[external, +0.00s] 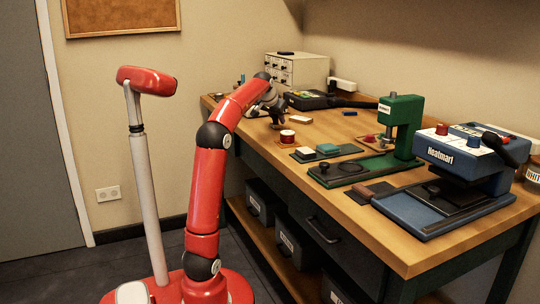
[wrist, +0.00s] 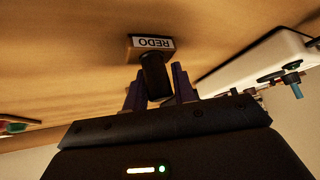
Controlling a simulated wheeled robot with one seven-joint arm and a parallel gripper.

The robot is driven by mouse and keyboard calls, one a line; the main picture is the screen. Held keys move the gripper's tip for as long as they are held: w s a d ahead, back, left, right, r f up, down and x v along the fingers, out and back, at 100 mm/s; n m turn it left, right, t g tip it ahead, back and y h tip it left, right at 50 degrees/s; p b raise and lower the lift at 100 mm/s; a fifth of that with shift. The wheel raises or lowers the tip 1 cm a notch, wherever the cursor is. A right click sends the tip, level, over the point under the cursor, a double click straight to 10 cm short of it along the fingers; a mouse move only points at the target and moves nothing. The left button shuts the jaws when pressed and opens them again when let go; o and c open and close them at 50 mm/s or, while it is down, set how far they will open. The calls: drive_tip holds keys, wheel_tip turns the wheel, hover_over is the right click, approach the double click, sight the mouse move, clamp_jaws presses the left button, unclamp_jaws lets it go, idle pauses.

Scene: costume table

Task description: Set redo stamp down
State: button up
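The redo stamp shows in the wrist view as a dark block with a white REDO label (wrist: 152,43) and a dark upright handle (wrist: 154,72). My gripper (wrist: 158,82) has one finger on each side of the handle, close against it, and looks shut on it. The stamp's block is at or just above the wooden table top (wrist: 70,60); I cannot tell whether it touches. In the external view my gripper (external: 277,121) points down over the table's left part, with the stamp small and dark there and hard to make out.
A green press (external: 402,125) and a blue heat machine (external: 455,165) stand to the right. A drawer cabinet (external: 297,72) stands behind.

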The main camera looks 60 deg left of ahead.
drive_tip(key=o, duration=0.3)
drive_tip(key=shift+r, duration=0.1)
drive_tip(key=shift+s+r, duration=0.1)
drive_tip(key=shift+r, duration=0.2)
drive_tip(key=p+v, duration=0.1)
drive_tip(key=v, duration=1)
drive_tip(key=shift+d+r, duration=0.15)
drive_tip(key=shift+d, duration=0.1)
drive_tip(key=shift+s, duration=0.1)
